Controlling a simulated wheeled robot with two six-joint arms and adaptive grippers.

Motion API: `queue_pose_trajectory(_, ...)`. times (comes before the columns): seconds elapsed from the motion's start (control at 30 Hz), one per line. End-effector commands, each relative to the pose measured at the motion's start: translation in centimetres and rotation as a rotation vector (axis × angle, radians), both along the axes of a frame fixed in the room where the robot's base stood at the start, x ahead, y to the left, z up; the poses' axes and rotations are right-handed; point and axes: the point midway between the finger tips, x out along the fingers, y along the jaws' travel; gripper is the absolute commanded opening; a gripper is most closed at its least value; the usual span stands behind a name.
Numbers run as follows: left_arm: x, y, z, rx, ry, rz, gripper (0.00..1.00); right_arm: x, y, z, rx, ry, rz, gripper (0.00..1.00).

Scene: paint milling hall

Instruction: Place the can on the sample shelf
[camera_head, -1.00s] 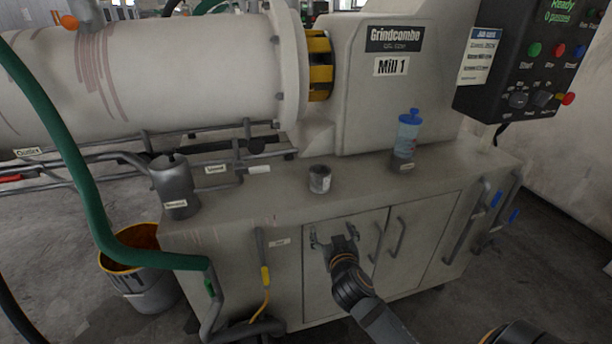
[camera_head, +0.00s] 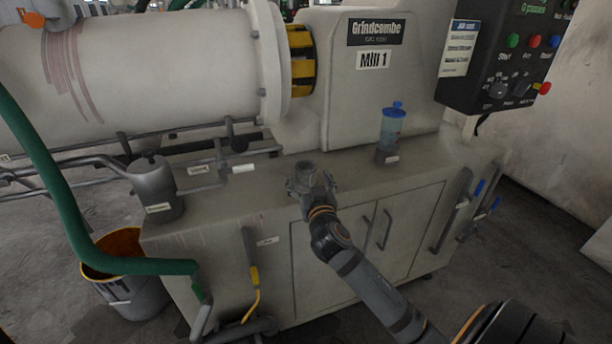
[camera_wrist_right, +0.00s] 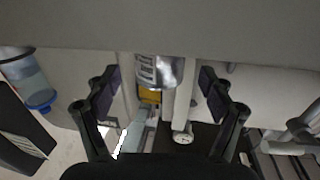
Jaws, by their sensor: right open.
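The can (camera_head: 304,167) is a small grey metal can standing upright on the cabinet top (camera_head: 250,192) below the mill, partly hidden by my right gripper (camera_head: 311,187). The can also shows in the right wrist view (camera_wrist_right: 156,70), with its pale label, between and beyond the fingertips. My right gripper, also seen in the right wrist view (camera_wrist_right: 158,90), is open, with one finger on each side of that line to the can. I cannot tell whether the fingers touch it. I cannot make out a sample shelf. My left gripper is not in view.
A blue-capped bottle (camera_head: 392,127) stands right of the can. A grey pot (camera_head: 156,188) stands at the cabinet's left end. A green hose (camera_head: 60,185) crosses the left side, above a bucket (camera_head: 125,285). The control box (camera_head: 505,60) hangs at upper right.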

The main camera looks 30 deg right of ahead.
Motion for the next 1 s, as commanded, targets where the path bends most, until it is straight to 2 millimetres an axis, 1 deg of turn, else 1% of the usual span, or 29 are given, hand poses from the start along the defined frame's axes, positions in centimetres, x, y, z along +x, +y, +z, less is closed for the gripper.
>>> queue_pose_trajectory(0.03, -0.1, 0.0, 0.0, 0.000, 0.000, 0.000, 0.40, 0.9, -0.4, 0.3, -0.002, -0.002, -0.001, 0.82)
queue_pose_trajectory(0.1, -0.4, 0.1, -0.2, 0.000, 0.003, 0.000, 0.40, 2.0, -0.9, 0.3, 0.000, -0.002, -0.001, 0.82)
queue_pose_trajectory(0.2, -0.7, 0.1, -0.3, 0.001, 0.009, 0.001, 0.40, 3.1, -1.3, 0.2, 0.000, -0.001, 0.000, 0.82)
queue_pose_trajectory(0.3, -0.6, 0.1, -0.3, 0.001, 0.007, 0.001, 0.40, 3.5, -1.4, 0.2, -0.001, -0.001, 0.001, 0.82)
queue_pose_trajectory(0.47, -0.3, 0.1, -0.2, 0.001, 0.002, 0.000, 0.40, 3.4, -1.4, 0.2, -0.001, 0.000, 0.001, 0.82)
queue_pose_trajectory(0.9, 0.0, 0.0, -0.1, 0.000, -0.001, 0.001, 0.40, 3.4, -1.4, 0.2, -0.001, 0.000, 0.001, 0.23)
queue_pose_trajectory(0.93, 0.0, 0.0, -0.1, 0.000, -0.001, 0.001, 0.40, 3.4, -1.4, 0.2, -0.001, 0.000, 0.001, 0.23)
queue_pose_trajectory(0.97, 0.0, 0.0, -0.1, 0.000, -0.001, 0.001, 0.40, 3.4, -1.4, 0.2, -0.001, 0.000, 0.001, 0.18)
queue_pose_trajectory(1.0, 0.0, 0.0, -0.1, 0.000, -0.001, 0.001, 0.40, 3.4, -1.4, 0.2, -0.001, 0.000, 0.001, 0.18)
